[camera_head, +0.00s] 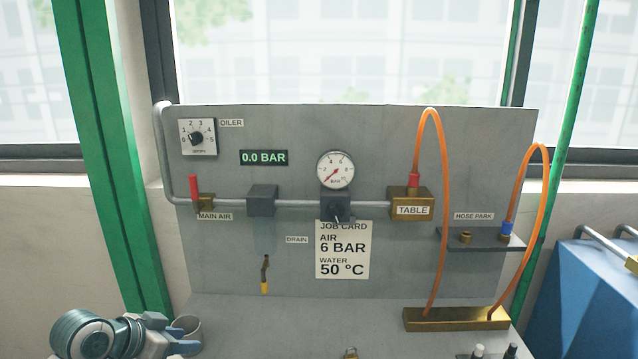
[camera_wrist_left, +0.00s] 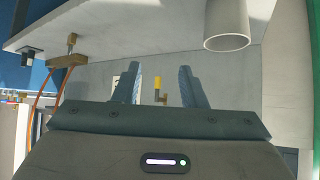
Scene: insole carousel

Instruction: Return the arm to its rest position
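My left gripper (camera_head: 176,334) is at the bottom left of the head view, low in front of the grey panel. In the left wrist view its two fingers (camera_wrist_left: 160,88) stand apart with nothing held between them. The yellow-tipped drain lever (camera_wrist_left: 158,84) shows in the gap, farther off; it hangs down in the head view (camera_head: 264,276). A grey cup (camera_head: 190,324) is close beside the left fingers in the head view; I cannot tell whether they touch. My right gripper is in neither view.
The panel (camera_head: 230,270) carries a red-handled main air valve (camera_head: 195,188), a gauge (camera_head: 335,169) and a 0.0 BAR display (camera_head: 264,158). Orange hoses (camera_head: 440,200) arch up from a brass block (camera_head: 455,318). A blue box (camera_head: 585,300) stands at the right.

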